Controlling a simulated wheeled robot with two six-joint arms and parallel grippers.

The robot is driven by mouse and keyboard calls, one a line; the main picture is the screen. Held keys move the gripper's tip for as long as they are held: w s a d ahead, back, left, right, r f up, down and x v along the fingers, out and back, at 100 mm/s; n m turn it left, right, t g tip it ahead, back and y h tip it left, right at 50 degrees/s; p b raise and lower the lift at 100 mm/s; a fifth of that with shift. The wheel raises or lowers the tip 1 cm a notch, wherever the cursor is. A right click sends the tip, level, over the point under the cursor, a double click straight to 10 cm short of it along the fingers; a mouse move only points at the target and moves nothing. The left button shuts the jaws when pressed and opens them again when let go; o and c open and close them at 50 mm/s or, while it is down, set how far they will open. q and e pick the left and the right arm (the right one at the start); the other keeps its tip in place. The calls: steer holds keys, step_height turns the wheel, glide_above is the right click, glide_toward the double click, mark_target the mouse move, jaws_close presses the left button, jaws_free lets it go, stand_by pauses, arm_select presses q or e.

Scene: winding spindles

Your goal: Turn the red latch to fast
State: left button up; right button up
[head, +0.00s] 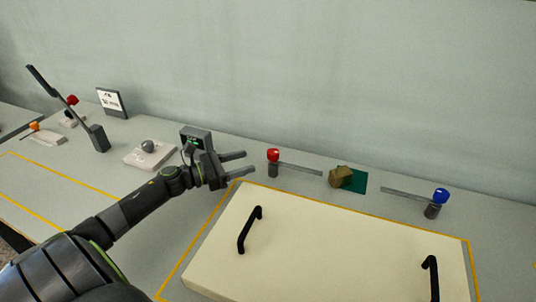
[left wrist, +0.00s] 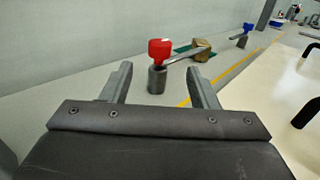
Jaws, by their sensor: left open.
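The red latch (head: 273,156) stands on a short grey post, with a flat grey bar reaching to the right from it. In the left wrist view the red latch (left wrist: 159,50) is straight ahead, just beyond the fingertips and between them in the picture. My left gripper (head: 244,163) is open and empty, a little to the left of the latch and apart from it. Its two fingers also show in the left wrist view (left wrist: 158,80). My right gripper is not in view.
A wooden block (head: 340,177) sits by a green patch (head: 356,181) to the right, then a blue latch (head: 440,196) with its bar. A cream panel (head: 330,250) with black handles lies in front. A grey lever (head: 97,138) stands at left.

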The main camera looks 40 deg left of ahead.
mark_target(268, 155)
arm_select(q)
steer(key=p+x, duration=0.2)
steer(key=x, duration=0.5)
steer(key=shift+w+d, duration=0.25)
steer(key=shift+w, duration=0.05)
steer(key=shift+w+d, duration=0.2)
steer(key=shift+w, duration=0.1)
jaws_close()
